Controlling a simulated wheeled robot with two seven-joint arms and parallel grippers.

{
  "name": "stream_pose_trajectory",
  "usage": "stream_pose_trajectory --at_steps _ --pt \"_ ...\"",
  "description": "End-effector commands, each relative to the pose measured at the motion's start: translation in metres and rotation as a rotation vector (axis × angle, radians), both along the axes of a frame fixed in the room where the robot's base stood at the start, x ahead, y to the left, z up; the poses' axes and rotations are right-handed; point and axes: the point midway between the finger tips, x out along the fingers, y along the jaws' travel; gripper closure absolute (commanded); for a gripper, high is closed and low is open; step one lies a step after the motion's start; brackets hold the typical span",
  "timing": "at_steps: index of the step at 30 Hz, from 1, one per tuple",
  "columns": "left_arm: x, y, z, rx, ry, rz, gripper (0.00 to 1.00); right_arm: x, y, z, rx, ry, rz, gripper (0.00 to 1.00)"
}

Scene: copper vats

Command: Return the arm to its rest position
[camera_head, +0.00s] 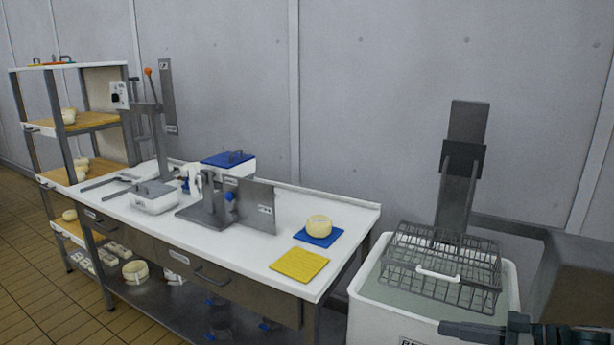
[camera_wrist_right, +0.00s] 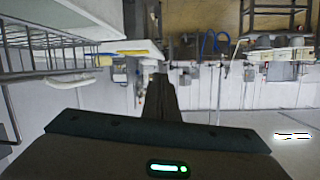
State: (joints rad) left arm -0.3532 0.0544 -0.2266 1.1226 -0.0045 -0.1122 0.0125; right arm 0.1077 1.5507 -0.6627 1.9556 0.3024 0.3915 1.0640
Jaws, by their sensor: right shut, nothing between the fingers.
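My right gripper (camera_head: 446,328) reaches in from the right at the bottom of the head view, in front of a white tub. Its dark fingers are shut and empty. In the right wrist view its fingers (camera_wrist_right: 160,97) show as one narrow dark wedge with nothing between them. The gripper appears apart from the wire basket (camera_head: 438,265), which sits at the top of the tub (camera_head: 385,312). The basket's white handle (camera_head: 438,273) is free. The basket also shows at the left of the wrist view (camera_wrist_right: 40,52). My left gripper is not in view.
A white worktable (camera_head: 240,246) stands left of the tub. On it are a yellow cloth (camera_head: 299,264), a cheese (camera_head: 319,226) on a blue mat and a press (camera_head: 160,130). A grey post (camera_head: 465,130) rises behind the basket. A shelf rack (camera_head: 90,120) stands far left.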

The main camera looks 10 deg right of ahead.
Motion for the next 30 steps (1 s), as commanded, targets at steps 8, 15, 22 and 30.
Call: stream_pose_trajectory --at_steps 8,15,22,30 --pt "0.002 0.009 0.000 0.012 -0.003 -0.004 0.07 -0.003 0.075 -0.088 -0.080 -0.007 -0.100 1.00" --pt "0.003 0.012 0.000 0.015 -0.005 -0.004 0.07 -0.021 0.121 -0.144 -0.177 0.031 -0.212 1.00" --pt "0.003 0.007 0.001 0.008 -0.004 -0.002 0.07 -0.054 0.149 -0.185 -0.285 0.121 -0.321 1.00" --pt "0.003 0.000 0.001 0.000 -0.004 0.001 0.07 -0.114 0.164 -0.226 -0.423 0.313 -0.430 1.00"
